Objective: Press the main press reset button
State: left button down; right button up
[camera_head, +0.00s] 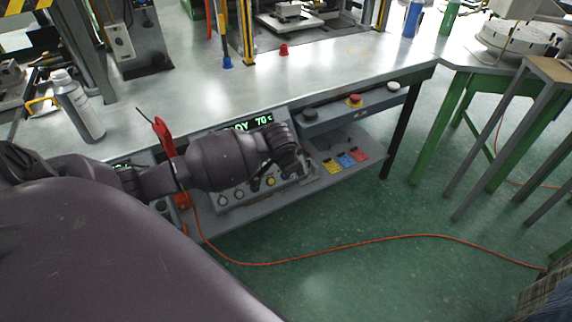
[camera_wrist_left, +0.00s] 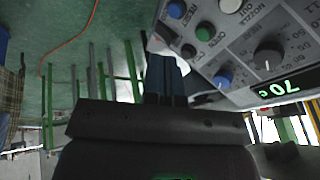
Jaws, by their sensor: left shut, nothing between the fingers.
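The grey control panel (camera_head: 240,197) under the bench front carries small buttons, knobs and a green display reading 70. My left arm reaches across it, and its dark end hides part of it. In the left wrist view, my left gripper (camera_wrist_left: 166,90) is shut and empty, with its dark fingers beside the panel's edge. A blue button (camera_wrist_left: 176,9), a green button (camera_wrist_left: 204,32) and a black button (camera_wrist_left: 188,50) are near the fingertips. A label there seems to read RESET; I cannot tell which button it belongs to. Contact with any button is not clear. My right gripper is out of view.
Along the bench's front edge are a black button (camera_head: 310,114), a red mushroom button (camera_head: 354,100) and a white button (camera_head: 394,87). An orange cable (camera_head: 370,240) crosses the green floor, otherwise open in front.

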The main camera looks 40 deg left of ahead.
pick_arm(q)
jog(key=v, duration=0.2)
jog(key=shift+s+d+r, duration=0.1)
jog(key=shift+s+r, duration=0.1)
jog(key=shift+r, duration=0.15)
jog(key=shift+w, duration=0.15)
dwell(0.5)
jog(key=w+d+r+m+t+h, duration=0.1)
jog(key=w+d+r+m+t, duration=0.1)
jog(key=w+d+r+t, duration=0.2)
jog(key=s+d+f+t+h, duration=0.1)
jog(key=s+d+t+h, duration=0.25)
jog(key=d, duration=0.25)
jog(key=s+f+n+y, duration=0.1)
jog(key=s+f, duration=0.3)
jog(key=s, duration=0.4)
jog(key=s+f+n+g, duration=0.1)
jog(key=s+f, duration=0.3)
jog(key=s, duration=0.5)
jog(key=s+f+n+y, duration=0.1)
jog(key=s+f, duration=0.3)
jog(key=s, duration=0.5)
jog(key=shift+s+d+n+y, duration=0.25)
jog(key=shift+n+y, duration=0.1)
jog(key=shift+n, duration=0.55)
